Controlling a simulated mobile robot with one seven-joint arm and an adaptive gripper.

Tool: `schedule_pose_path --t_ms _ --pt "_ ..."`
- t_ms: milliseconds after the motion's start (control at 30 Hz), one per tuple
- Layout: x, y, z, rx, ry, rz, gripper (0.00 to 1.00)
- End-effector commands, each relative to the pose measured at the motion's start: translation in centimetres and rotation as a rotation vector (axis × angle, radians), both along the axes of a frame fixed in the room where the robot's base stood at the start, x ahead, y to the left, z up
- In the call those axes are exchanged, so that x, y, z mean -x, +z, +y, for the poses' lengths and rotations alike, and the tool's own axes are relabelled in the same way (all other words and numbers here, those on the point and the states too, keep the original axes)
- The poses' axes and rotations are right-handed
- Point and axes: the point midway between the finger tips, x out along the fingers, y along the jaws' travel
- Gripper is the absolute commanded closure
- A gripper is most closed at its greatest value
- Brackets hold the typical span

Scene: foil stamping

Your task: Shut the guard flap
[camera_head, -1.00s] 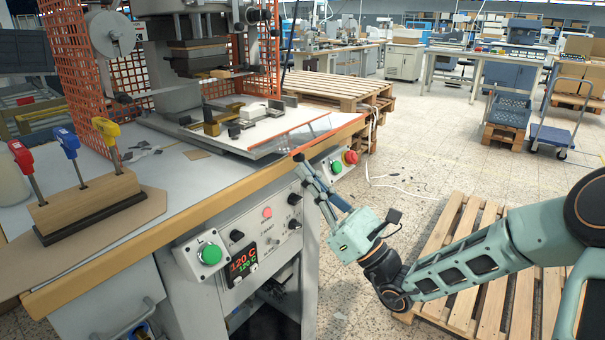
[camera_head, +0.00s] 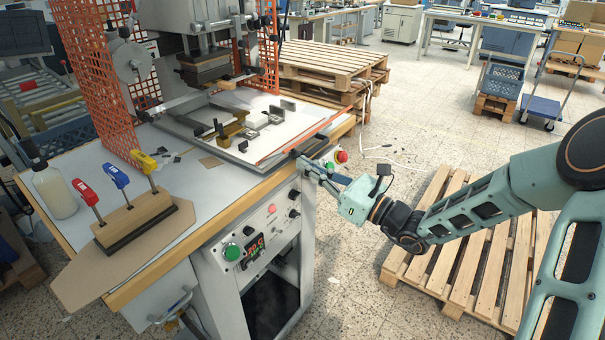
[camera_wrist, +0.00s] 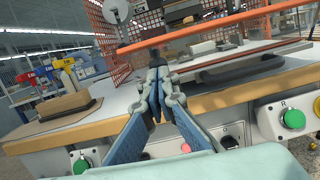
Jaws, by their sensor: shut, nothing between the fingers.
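The guard flap looks like a clear panel with an orange-red edge (camera_head: 300,137) at the front of the stamping press (camera_head: 205,45). It lies low over the table's front right, away from the press head. In the wrist view the orange edge bar (camera_wrist: 215,29) runs slanting across, beyond my fingertips. My gripper (camera_head: 297,155) is shut and empty, at the table's front edge just below and in front of the orange edge. In the wrist view its closed fingertips (camera_wrist: 157,58) point toward the bar; I cannot tell whether they touch it.
The control panel (camera_head: 262,228) with green and red buttons sits below the table edge, close to my gripper. A wooden block (camera_head: 135,220) with coloured-handled tools and a white bottle (camera_head: 55,190) stand at left. Orange mesh guards (camera_head: 98,75) flank the press. A pallet (camera_head: 455,250) lies on the floor at right.

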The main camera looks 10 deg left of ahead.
Motion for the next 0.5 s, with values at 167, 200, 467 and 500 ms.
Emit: schedule_pose_path --t_ms 167,200,467,500 --pt "0.0 2.2 0.3 0.090 0.002 0.034 1.00" --pt "-0.1 2.5 0.3 0.111 0.002 0.042 1.00" --pt "-0.3 4.2 1.0 0.255 0.003 0.100 1.00" --pt "-0.4 4.5 1.1 0.281 0.002 0.109 1.00"
